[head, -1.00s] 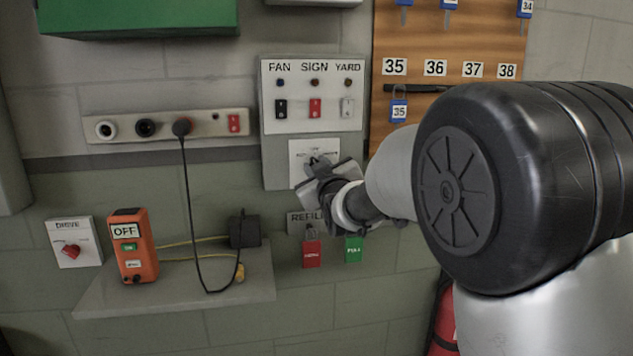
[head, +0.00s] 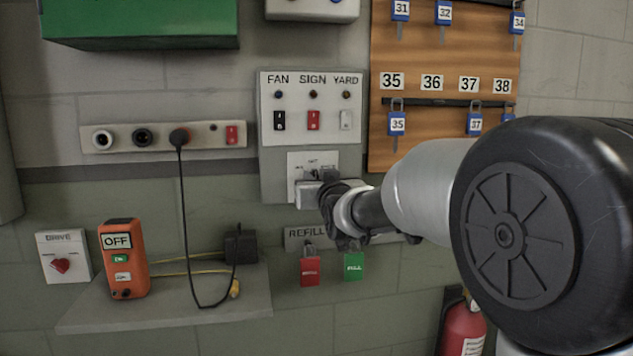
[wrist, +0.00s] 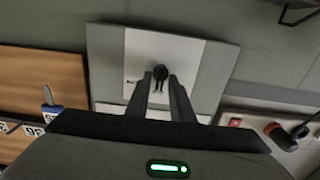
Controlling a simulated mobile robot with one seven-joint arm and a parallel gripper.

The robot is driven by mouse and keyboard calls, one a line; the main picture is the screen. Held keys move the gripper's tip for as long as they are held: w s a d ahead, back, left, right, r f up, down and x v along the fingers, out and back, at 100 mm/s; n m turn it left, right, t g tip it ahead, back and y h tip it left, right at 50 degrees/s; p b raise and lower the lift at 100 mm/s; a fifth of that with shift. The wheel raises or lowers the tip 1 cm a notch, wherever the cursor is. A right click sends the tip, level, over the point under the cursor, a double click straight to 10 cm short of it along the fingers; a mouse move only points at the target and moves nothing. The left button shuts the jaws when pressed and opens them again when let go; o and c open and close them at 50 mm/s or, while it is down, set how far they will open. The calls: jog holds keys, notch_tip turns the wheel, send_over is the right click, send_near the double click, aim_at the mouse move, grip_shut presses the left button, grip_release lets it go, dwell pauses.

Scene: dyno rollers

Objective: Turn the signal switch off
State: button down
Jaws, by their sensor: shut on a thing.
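The white plate with a small black knob (wrist: 160,72) is on the lower part of the grey control panel (head: 270,185). My gripper (wrist: 160,82) is at this plate, with its two dark fingers on either side of the knob and shut on it. In the head view my gripper (head: 311,190) covers the lower part of the plate (head: 299,160), so its lettering is only partly visible and too small to read. Above it are the switches under FAN (head: 280,120), SIGN (head: 313,120) and YARD (head: 346,120); the SIGN one is red.
Red (head: 310,271) and green (head: 354,266) tags hang below my gripper. A socket strip (head: 210,135) with a hanging cable is at the left, above a shelf (head: 170,315) with an orange remote (head: 123,262).

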jog(key=c, duration=1.8)
grip_release()
jog(key=shift+c, duration=0.2)
jog(key=v, duration=1.7)
jog(key=shift+s+p, duration=0.25)
jog(key=shift+p, duration=0.05)
jog(key=shift+r, duration=0.1)
jog(key=s+d+f+m+g+h, duration=0.25)
jog(key=s+d+f+g, duration=0.5)
jog(key=s, duration=0.55)
jog(key=s+d+f+m+g+h, duration=0.1)
jog(key=s+d+f+g+h, duration=0.3)
jog(key=s+d+f, duration=0.7)
jog(key=s+a+r+y+p, duration=0.1)
jog(key=a+r+p, duration=0.2)
jog(key=r+p, duration=2)
jog(key=shift+s+a+r, duration=0.2)
jog(key=shift+a+r, duration=0.05)
jog(key=shift+r, duration=0.3)
